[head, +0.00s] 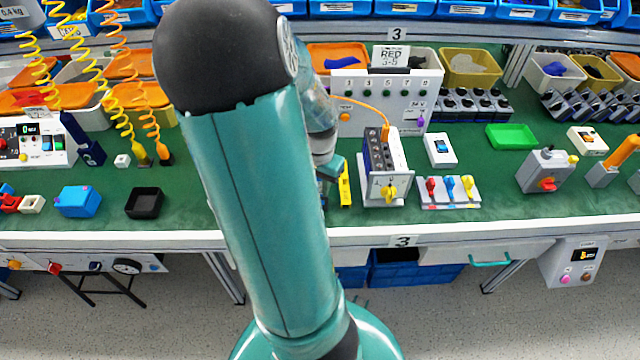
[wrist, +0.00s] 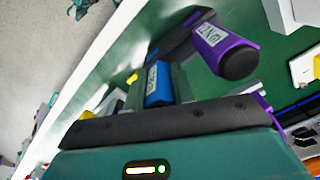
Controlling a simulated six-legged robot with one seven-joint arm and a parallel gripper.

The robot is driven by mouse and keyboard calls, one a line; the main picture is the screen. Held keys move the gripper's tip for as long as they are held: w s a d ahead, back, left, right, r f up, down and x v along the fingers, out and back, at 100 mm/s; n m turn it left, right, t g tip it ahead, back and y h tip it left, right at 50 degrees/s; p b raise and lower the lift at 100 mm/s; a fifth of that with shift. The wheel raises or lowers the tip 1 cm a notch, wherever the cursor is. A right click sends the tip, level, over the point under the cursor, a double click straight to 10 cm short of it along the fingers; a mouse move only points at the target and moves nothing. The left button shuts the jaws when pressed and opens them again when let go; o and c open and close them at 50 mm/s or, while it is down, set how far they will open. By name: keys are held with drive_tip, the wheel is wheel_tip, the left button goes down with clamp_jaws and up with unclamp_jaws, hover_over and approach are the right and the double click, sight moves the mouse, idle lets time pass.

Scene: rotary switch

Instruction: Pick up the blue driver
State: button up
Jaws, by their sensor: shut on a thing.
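The blue driver (wrist: 158,86), with a white label on its handle, shows in the wrist view just beyond my gripper's body. My gripper (wrist: 172,84) is shut on it; the dark fingers partly cover it. In the head view my gripper (head: 331,170) is low over the bench, mostly behind my arm, and the driver cannot be made out there. A purple driver (wrist: 222,48) with a dark end and a white label lies beside the blue one, to its right in the wrist view.
A grey box with a yellow rotary knob (head: 388,192) stands just right of my gripper. A yellow piece (head: 345,186) lies between them. A panel with three coloured levers (head: 450,190) is farther right. The white front bench edge (head: 470,231) runs close by. A black tray (head: 144,203) sits left.

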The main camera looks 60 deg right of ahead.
drive_tip(key=shift+r, duration=0.15)
wheel_tip(320, 180, up, 10)
drive_tip(key=shift+f, duration=0.1)
idle(0.6)
drive_tip(key=shift+o, duration=0.9)
clamp_jaws()
wheel_tip(320, 180, up, 8)
drive_tip(key=shift+f, duration=0.25)
idle(0.4)
drive_tip(key=shift+s, duration=0.1)
